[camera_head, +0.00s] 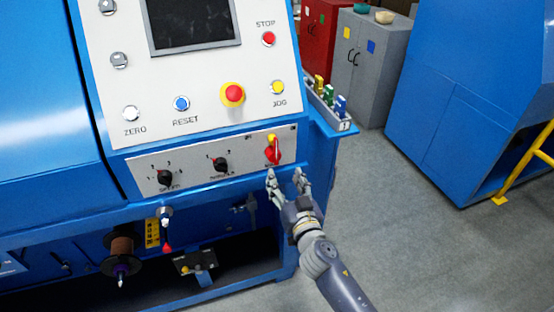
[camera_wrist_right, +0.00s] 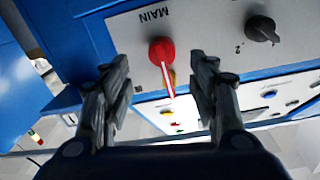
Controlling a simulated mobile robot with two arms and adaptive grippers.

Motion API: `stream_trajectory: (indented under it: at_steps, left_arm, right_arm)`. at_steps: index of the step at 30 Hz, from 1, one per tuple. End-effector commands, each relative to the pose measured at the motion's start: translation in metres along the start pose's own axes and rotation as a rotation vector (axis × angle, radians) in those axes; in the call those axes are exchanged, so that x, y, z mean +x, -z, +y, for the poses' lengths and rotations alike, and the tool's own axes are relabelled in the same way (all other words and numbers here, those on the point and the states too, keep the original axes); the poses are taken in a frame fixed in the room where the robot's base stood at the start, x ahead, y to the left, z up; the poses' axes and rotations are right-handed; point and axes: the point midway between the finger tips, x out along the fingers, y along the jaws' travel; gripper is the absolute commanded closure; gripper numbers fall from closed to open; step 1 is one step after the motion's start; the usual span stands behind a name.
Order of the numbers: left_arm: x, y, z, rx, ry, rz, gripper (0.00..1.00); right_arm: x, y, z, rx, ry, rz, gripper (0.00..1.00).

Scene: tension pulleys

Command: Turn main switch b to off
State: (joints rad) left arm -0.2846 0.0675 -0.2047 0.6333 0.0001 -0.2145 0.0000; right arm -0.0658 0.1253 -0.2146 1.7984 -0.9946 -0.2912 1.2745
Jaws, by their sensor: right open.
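The main switch (camera_head: 273,152) is a red rotary handle on a yellow base at the right end of the lower grey panel. Its label MAIN shows in the right wrist view, where the red switch (camera_wrist_right: 162,52) has a white line along its handle. My right gripper (camera_head: 286,172) is open just below the switch. In the right wrist view its two fingers (camera_wrist_right: 160,85) stand on either side of the handle, apart from it as far as I can tell. Whether the switch points to on or off is not readable. My left gripper is not in view.
Two black knobs, the left one (camera_head: 164,177) and the middle one (camera_head: 220,164), sit left of the switch. Above are a red-and-yellow emergency button (camera_head: 232,94) and a yellow JOG button (camera_head: 278,88). A small tray (camera_head: 345,126) with coloured items juts out at the right.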

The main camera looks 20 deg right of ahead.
Motion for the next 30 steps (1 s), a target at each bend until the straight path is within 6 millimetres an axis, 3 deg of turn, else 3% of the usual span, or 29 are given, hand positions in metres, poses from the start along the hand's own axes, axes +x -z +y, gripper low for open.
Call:
stream_trajectory:
  at_steps: [5, 12, 19, 26, 30]
  left_arm:
    - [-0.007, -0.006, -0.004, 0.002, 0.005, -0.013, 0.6]
    - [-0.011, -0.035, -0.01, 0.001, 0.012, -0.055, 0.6]
    - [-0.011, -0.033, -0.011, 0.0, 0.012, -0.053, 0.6]
    - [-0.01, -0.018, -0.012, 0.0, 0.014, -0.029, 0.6]
    - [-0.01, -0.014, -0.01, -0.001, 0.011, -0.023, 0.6]
  right_arm:
    - [0.036, 0.002, -0.001, -0.003, 0.001, 0.002, 0.46]
    - [0.069, 0.001, -0.001, -0.001, 0.001, 0.0, 0.46]
    - [0.081, -0.001, -0.001, 0.0, 0.001, -0.001, 0.46]
    - [0.081, -0.001, -0.001, -0.001, 0.001, -0.001, 0.46]
    - [0.081, -0.001, -0.001, 0.0, 0.001, -0.001, 0.73]
